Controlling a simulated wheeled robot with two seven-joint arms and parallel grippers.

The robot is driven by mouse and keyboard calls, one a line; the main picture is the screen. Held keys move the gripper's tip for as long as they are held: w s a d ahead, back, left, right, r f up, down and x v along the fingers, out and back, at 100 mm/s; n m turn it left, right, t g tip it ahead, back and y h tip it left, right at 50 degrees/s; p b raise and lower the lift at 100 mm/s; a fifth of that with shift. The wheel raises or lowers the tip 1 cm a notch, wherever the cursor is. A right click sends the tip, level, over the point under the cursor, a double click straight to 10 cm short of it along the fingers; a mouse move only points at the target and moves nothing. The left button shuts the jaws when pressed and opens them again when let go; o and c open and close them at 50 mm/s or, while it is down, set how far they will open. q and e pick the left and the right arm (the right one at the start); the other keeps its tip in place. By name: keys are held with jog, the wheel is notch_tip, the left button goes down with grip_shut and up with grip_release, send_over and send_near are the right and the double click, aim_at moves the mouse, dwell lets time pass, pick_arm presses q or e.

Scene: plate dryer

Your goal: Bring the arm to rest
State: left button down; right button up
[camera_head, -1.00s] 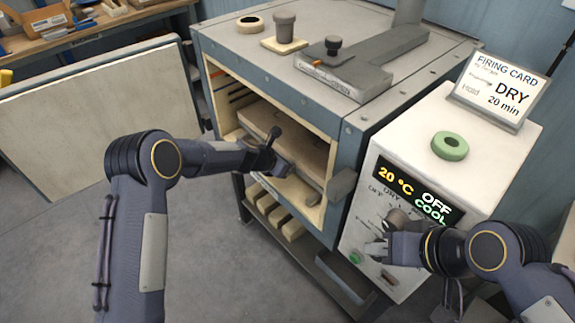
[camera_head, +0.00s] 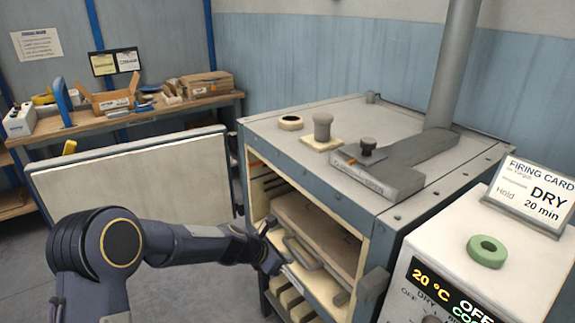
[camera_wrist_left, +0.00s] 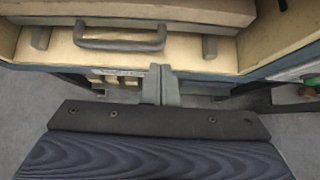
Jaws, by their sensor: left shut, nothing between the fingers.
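My left gripper (camera_head: 273,262) is at the front of the open dryer (camera_head: 352,212), near the lower edge of its opening. In the left wrist view the two fingers (camera_wrist_left: 160,84) are together with nothing between them. A metal handle (camera_head: 303,253) on the pale tray or lower board in the dryer lies close to the gripper. In the wrist view this handle (camera_wrist_left: 120,38) is beyond the fingertips and apart from them. A thick brown slab (camera_head: 320,230) lies inside, above the handle. My right arm is out of view.
The dryer door (camera_head: 135,180) stands swung open at left. A cluttered workbench (camera_head: 140,112) is behind.

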pick_arm(q)
jog(key=s+a+r+m, duration=1.2)
jog(key=s+a+r, duration=0.1)
jog(key=s+r, duration=0.25)
jog(key=s+a+f+m+y, duration=0.1)
jog(key=s+a+m, duration=0.1)
jog(key=s, duration=0.5)
jog(key=s+a+f+m+y, duration=0.1)
jog(key=s+a+m, duration=0.2)
jog(key=s+m, duration=0.2)
jog(key=s+a+f+m+y, duration=0.1)
jog(key=s+m, duration=0.3)
jog(key=s, duration=0.4)
jog(key=shift+s+a+y, duration=0.35)
jog(key=shift+a+y, duration=0.15)
jog(key=shift+a, duration=0.25)
